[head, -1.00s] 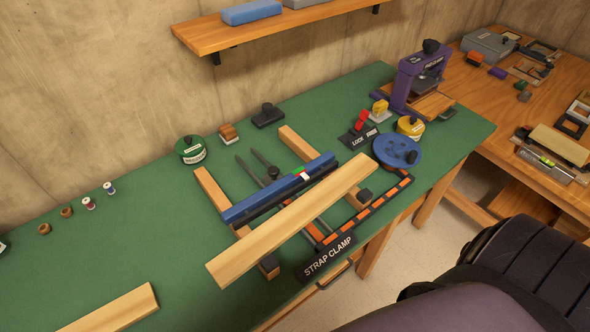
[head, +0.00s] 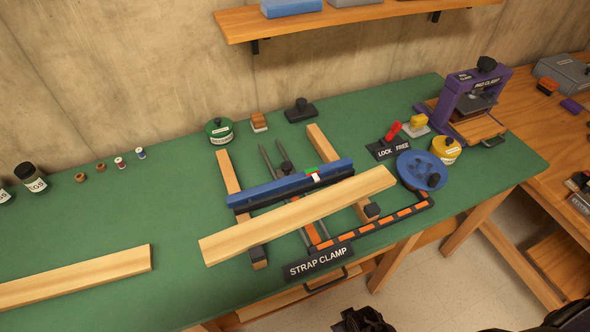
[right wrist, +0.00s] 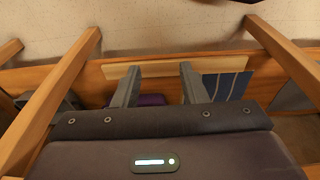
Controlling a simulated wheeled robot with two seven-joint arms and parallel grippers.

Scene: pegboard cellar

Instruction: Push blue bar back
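The blue bar (head: 290,182) lies across two wooden rails of the strap clamp (head: 318,262) on the green bench. Its front lower edge is black, and it bears a small white, green and red mark. A long pale board (head: 298,215) lies in front of it, roughly parallel, across the rails. A narrow gap separates them at the left. Two dark rods run behind the bar. My right gripper (right wrist: 160,68) is open and empty in the right wrist view, away from the bar. My left gripper is not in view.
A blue wheel (head: 420,170) and a red lever (head: 393,131) on a LOCK/FREE plate stand right of the clamp. A green tin (head: 219,131) and a black-knobbed block (head: 300,110) stand behind. Another board (head: 75,278) lies at left. A shelf (head: 350,22) overhangs the back.

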